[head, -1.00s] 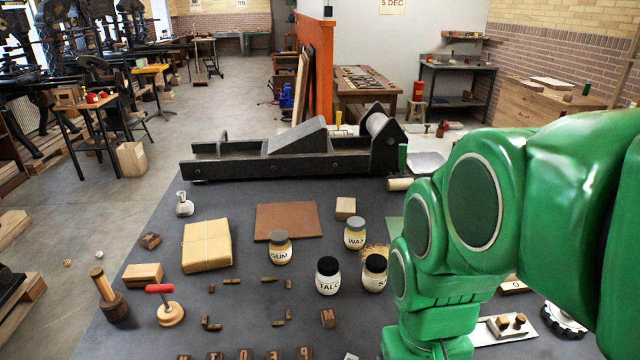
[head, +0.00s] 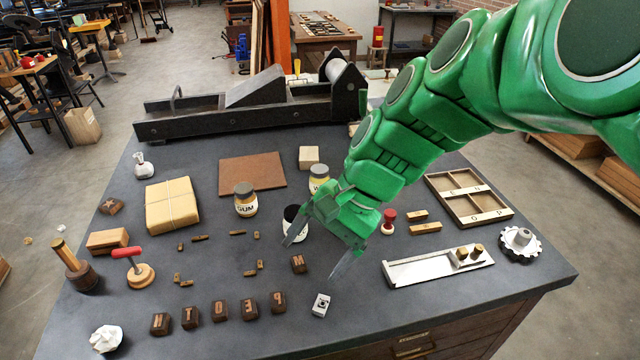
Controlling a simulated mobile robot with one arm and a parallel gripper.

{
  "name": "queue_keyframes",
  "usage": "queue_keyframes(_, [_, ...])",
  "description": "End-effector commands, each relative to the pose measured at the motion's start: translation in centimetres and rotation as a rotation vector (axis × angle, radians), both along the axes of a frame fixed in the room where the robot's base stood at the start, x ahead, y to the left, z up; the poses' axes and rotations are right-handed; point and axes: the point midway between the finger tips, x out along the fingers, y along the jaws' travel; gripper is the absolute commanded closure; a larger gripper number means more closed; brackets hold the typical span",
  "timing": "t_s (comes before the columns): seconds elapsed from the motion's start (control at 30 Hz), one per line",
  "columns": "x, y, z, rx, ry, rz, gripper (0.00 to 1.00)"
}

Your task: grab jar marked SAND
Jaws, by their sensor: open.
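The jar marked SAND is not visible now; my arm and gripper cover the spot just right of the black-lidded jar. That black-lidded jar (head: 294,220) is partly covered by my gripper and its label is mostly hidden; by its place it is the TALC jar. My gripper (head: 311,262) is open, pointing down toward the front, with its left finger in front of this jar and its right finger over bare table. The GUM jar (head: 245,201) stands to the left, and the WAX jar (head: 319,180) stands behind, partly covered by my arm.
A red-knobbed stamp (head: 388,221) stands right of my gripper. A metal composing tray (head: 425,270) and a wooden compartment tray (head: 470,216) lie right. A wrapped parcel (head: 172,205) lies left.

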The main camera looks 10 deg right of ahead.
Motion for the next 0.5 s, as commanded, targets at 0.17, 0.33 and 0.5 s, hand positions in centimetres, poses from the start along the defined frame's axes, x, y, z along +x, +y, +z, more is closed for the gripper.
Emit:
queue_keyframes(0.17, [5.3, -0.6, 0.4, 0.171, 0.067, -0.281, 0.15])
queue_keyframes(0.33, [10.4, -2.7, 0.9, 0.339, 0.148, -0.553, 0.15])
queue_keyframes(0.5, [15.1, -6.3, 1.2, 0.509, 0.237, -0.819, 0.15])
